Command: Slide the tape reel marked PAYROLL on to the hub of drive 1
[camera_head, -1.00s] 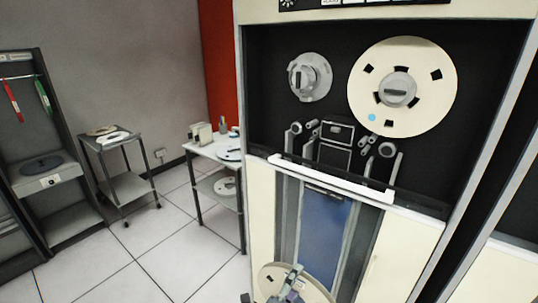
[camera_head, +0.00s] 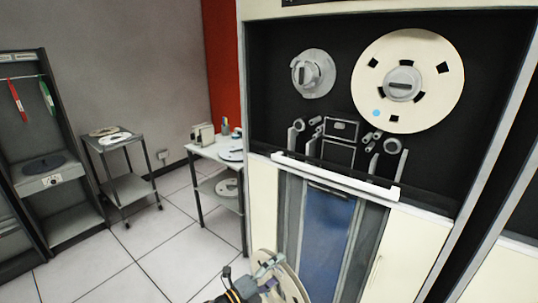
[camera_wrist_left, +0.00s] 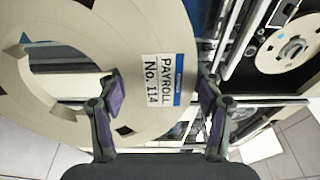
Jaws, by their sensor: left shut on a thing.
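The cream reel (camera_wrist_left: 140,25) fills much of the left wrist view, its label reading PAYROLL No. 114. My left gripper (camera_wrist_left: 160,95) is shut on this reel, with a finger on each side of the label. In the head view the left gripper (camera_head: 266,270) and the reel (camera_head: 289,284) are at the bottom, below the drive's deck, the reel seen obliquely. The tape drive (camera_head: 262,110) has a bare grey hub (camera_head: 313,73) at its upper left, well apart from the held reel. The drive's number cannot be read. My right gripper is not in view.
Another cream reel (camera_head: 430,52) sits on the drive's right hub. Below are guide posts and a white ledge (camera_head: 335,178) that juts out. A white table (camera_head: 207,148) and a grey cart (camera_head: 128,187) stand at left, with open tiled floor between.

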